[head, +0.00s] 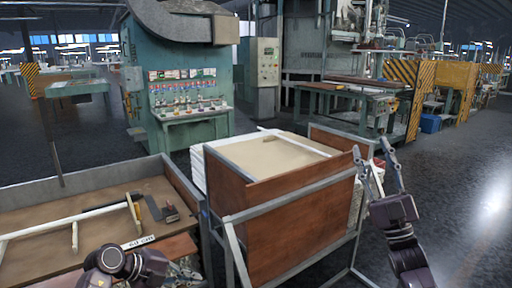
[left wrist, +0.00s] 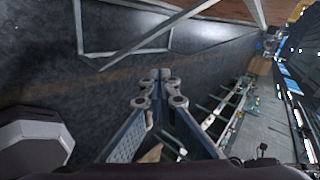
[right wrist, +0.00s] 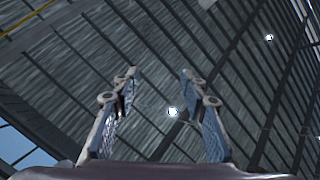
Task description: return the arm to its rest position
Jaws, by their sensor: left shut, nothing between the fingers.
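My left arm shows at the bottom left of the head view, in front of the workbench. My left gripper (left wrist: 161,75) is shut and empty in the left wrist view, with its fingertips together over dark floor. My right gripper (head: 374,170) is raised at the right of the head view, fingers pointing up, beside the right end of the brown-sided box. It is open and empty. In the right wrist view the two fingers of the right gripper (right wrist: 158,80) stand apart against the roof.
The workbench (head: 40,195) at left holds white tubing frames (head: 75,232), a dark tool (head: 114,203) and a small dark block (head: 170,212). The brown-sided box (head: 285,225) stands at centre on a metal frame, with a white rod (head: 292,143) on top. Open floor (head: 455,190) lies right.

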